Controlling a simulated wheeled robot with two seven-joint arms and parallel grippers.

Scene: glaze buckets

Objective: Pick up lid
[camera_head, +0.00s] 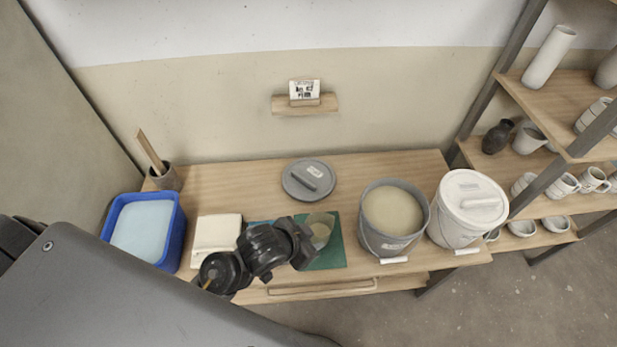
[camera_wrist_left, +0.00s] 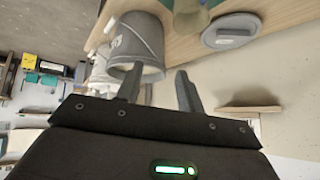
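A round grey lid (camera_head: 308,180) with a bar handle and a small label lies flat at the back middle of the wooden table. It also shows at the top right of the left wrist view (camera_wrist_left: 231,32). A second, white lid (camera_head: 470,198) sits on the white bucket (camera_head: 452,234) at the right. An open grey bucket (camera_head: 382,243) holds beige glaze. My left gripper (camera_head: 303,243) is over the green mat, in front of the grey lid and apart from it. In the left wrist view its two fingers (camera_wrist_left: 157,90) are spread with nothing between them. My right gripper is not in view.
A blue tub (camera_head: 174,234) and a cup with wooden sticks (camera_head: 164,178) stand at the left. A pale block (camera_head: 215,236) and an olive-beige cup (camera_head: 321,229) are near my left arm. A small wall shelf (camera_head: 305,105) hangs behind. Pottery shelves stand at the right.

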